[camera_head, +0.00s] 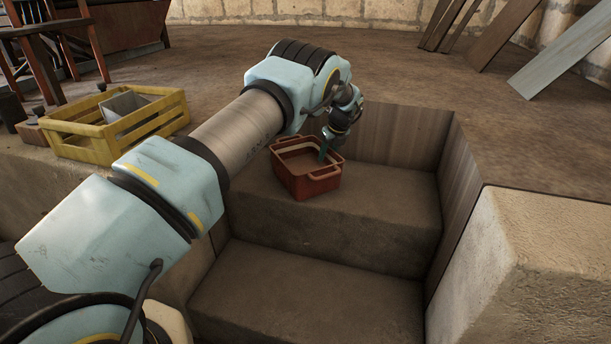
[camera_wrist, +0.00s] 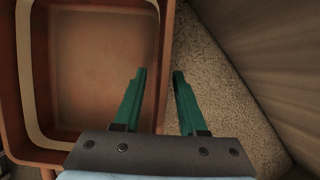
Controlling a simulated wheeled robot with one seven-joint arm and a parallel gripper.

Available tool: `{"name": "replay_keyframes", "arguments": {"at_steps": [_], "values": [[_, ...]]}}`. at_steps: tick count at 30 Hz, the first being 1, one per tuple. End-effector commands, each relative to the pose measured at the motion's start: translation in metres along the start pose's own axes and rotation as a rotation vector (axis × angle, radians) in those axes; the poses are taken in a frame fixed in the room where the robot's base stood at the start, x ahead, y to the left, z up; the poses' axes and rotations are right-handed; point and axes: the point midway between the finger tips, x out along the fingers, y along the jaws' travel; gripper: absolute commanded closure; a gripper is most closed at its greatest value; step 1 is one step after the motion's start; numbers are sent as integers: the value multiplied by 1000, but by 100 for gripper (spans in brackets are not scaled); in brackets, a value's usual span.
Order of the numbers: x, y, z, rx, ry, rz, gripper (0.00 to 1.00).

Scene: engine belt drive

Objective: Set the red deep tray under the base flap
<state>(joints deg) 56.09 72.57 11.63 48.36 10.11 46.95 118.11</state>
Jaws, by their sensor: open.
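The red deep tray (camera_head: 306,183) sits upright on the upper stone step, close to the back corner of the recess. In the wrist view the tray (camera_wrist: 24,80) fills the left side and its inside looks empty. My gripper (camera_head: 325,153) is at the tray's right rear rim. In the wrist view the green fingers of my gripper (camera_wrist: 160,75) are apart, with the tray's right wall between them: one finger over the inside, the other outside over the step. I cannot tell whether either finger touches the wall. I cannot make out a base flap in either view.
A yellow slatted crate (camera_head: 85,148) with a grey box in it stands on the floor at the left. Wood-panelled walls (camera_head: 405,137) bound the recess behind and right of the tray. The lower step (camera_head: 305,300) is bare. A pale stone block (camera_head: 540,260) stands at the right.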

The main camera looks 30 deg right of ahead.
Motion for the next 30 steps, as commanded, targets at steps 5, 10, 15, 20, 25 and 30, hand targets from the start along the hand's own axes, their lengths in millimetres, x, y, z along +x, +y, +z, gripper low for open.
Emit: {"name": "replay_keyframes", "arguments": {"at_steps": [5, 10, 15, 20, 25, 30], "values": [[4, 0, 1, 0, -1, -1, 59], [4, 0, 1, -1, 0, 0, 66], [4, 0, 0, -1, 0, 0, 85], [4, 0, 0, -1, 0, 0, 100], [4, 0, 0, -1, 0, 0, 100], [4, 0, 0, -1, 0, -1, 100]]}}
